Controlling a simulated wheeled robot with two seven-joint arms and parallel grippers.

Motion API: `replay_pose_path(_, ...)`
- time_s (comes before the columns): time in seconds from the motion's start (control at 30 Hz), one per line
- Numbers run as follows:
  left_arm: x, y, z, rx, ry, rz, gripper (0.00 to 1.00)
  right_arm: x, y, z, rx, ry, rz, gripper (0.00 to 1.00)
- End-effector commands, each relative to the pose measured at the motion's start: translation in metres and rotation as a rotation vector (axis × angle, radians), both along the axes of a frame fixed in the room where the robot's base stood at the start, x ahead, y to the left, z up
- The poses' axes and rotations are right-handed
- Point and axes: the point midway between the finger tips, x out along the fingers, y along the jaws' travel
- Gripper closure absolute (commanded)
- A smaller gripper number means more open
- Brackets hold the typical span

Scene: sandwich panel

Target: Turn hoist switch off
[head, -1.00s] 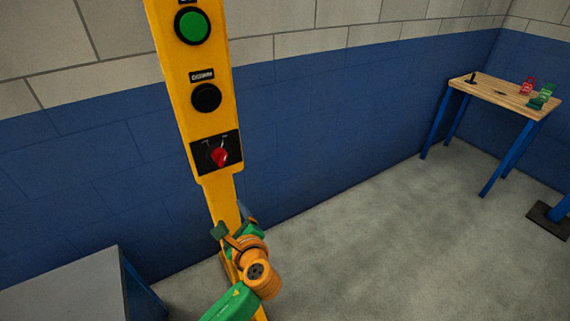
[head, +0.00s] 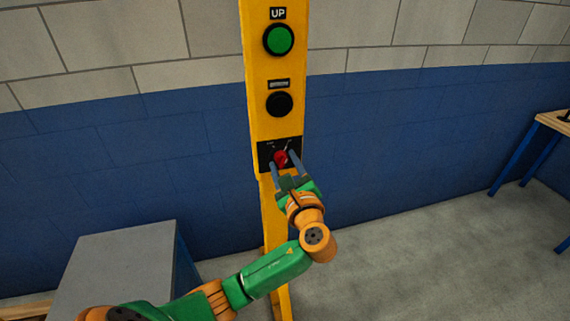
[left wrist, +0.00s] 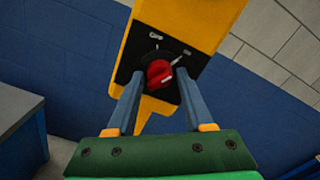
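The hoist switch (head: 281,158) is a red rotary knob on a black plate (head: 264,157), low on a yellow control panel (head: 261,75). It also shows in the left wrist view (left wrist: 159,73), where a white mark points to the upper right; the small labels are not readable. My left gripper (head: 284,164) is open, with its two blue-grey fingers pointing at the plate, one on each side of the knob. In the left wrist view the fingertips (left wrist: 159,75) stand apart from the knob, with gaps visible. My right gripper is not in view.
A green UP button (head: 279,40) and a black button (head: 279,104) sit above the switch. A grey-topped table (head: 120,265) stands at the lower left. A wooden table (head: 553,122) is at the right edge. Floor between is clear; a blue wall is behind.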

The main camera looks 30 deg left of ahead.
Motion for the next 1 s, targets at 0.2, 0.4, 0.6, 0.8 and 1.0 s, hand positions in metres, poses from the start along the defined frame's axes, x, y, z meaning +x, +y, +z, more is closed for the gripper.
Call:
replay_pose_path(0.2, 0.0, 0.0, 0.0, -0.001, 0.001, 0.0, 1.0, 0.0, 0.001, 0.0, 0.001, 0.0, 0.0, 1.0)
replay_pose_path(0.4, 0.0, 0.0, -0.001, -0.009, -0.008, 0.0, 1.0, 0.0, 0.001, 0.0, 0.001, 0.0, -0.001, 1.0)
replay_pose_path(0.6, 0.0, -0.001, -0.001, -0.059, -0.064, -0.001, 1.0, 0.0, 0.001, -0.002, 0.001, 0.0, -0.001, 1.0)
replay_pose_path(0.8, 0.0, -0.001, -0.002, -0.159, -0.181, 0.0, 1.0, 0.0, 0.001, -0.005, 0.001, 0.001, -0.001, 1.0)
replay_pose_path(1.0, 0.0, -0.001, -0.003, -0.283, -0.325, 0.0, 1.0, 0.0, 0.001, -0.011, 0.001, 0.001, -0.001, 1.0)
